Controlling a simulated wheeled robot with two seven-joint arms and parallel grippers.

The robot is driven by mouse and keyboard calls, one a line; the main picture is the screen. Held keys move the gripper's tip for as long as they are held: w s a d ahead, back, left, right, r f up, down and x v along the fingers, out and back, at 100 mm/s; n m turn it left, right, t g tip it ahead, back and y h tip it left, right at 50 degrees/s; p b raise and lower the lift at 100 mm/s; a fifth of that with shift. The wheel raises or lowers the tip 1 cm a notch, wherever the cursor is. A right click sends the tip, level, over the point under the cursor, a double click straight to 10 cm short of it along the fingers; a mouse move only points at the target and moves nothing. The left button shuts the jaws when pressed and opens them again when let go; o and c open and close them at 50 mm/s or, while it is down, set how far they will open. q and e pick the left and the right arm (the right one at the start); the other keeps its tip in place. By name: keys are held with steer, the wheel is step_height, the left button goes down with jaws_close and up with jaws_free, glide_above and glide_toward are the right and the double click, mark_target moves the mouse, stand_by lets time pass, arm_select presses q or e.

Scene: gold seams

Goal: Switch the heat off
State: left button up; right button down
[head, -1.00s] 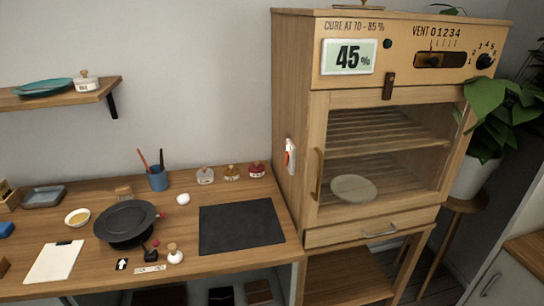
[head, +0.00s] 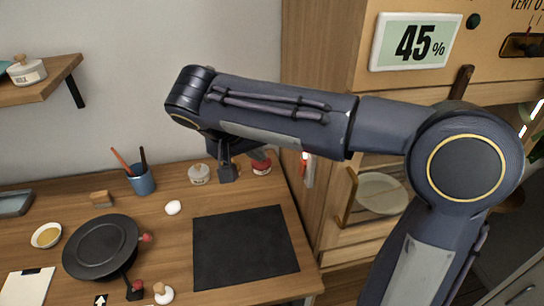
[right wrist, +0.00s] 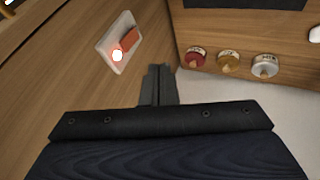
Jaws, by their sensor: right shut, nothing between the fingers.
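The heat switch is a white plate with an orange-red rocker (right wrist: 129,39) and a glowing red-white lamp (right wrist: 117,56), on the wooden side wall of the cabinet. In the head view the switch (head: 308,170) shows just right of my right forearm's underside, partly hidden. My right gripper (head: 227,174) points down over the back of the worktop, left of the switch and apart from it. In the right wrist view its fingers (right wrist: 158,84) are shut and empty, below and right of the switch plate. My left gripper is not in view.
The cabinet's 45% display (head: 416,42) and door handle (head: 347,200) are right of the switch. Red (right wrist: 193,57), gold (right wrist: 229,62) and silver (right wrist: 264,66) lidded jars stand close to the gripper. A black mat (head: 245,248) lies clear in front.

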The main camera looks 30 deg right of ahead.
mark_target(302, 168)
steer(key=shift+s, duration=0.15)
steer(key=w+d+f+p, duration=0.1)
steer(key=d+f, duration=0.8)
steer(key=shift+w+p, duration=0.25)
steer(key=shift+p, duration=0.1)
